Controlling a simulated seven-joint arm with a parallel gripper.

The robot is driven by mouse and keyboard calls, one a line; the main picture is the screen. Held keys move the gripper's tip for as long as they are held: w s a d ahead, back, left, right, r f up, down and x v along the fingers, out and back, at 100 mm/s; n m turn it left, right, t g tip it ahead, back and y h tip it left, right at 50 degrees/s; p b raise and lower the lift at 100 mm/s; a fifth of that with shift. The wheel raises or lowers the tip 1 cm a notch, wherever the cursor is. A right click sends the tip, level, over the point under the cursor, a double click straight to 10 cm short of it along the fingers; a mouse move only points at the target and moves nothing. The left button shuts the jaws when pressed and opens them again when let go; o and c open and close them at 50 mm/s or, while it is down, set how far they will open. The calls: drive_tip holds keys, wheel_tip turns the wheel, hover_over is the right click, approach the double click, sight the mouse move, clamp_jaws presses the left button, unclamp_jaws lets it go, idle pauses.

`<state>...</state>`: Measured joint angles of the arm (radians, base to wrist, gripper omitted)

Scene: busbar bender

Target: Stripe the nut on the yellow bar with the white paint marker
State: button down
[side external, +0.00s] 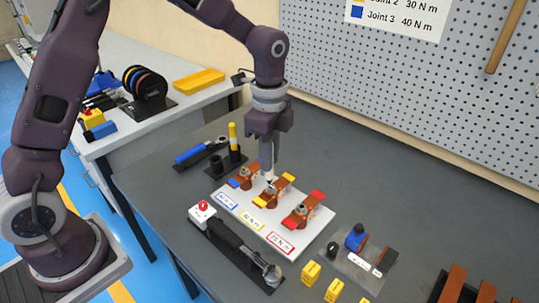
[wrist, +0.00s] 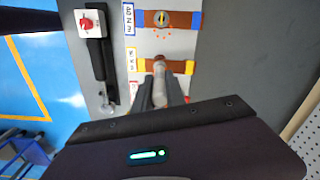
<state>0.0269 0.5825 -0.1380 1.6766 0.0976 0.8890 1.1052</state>
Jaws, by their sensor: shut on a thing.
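The yellow bar (side external: 283,183) is the middle of three copper bars on a white board (side external: 237,192); it has yellow ends. Its nut (side external: 269,189) sits under my gripper (side external: 268,160). In the wrist view the yellow bar (wrist: 183,66) crosses just beyond my fingers. My gripper (wrist: 160,102) is shut on the white paint marker (wrist: 160,85), which points down at the nut. The marker's tip is at or just above the nut; I cannot tell if it touches. The marker hides most of the nut in the wrist view.
The red-ended bar (side external: 303,210) is to the right. A yellow marker (side external: 233,136) stands in a black holder. A black tool (side external: 235,240) lies in front beside a red button (side external: 203,206).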

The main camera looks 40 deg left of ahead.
drive_tip(key=shift+a, duration=0.15)
drive_tip(key=shift+r, duration=3)
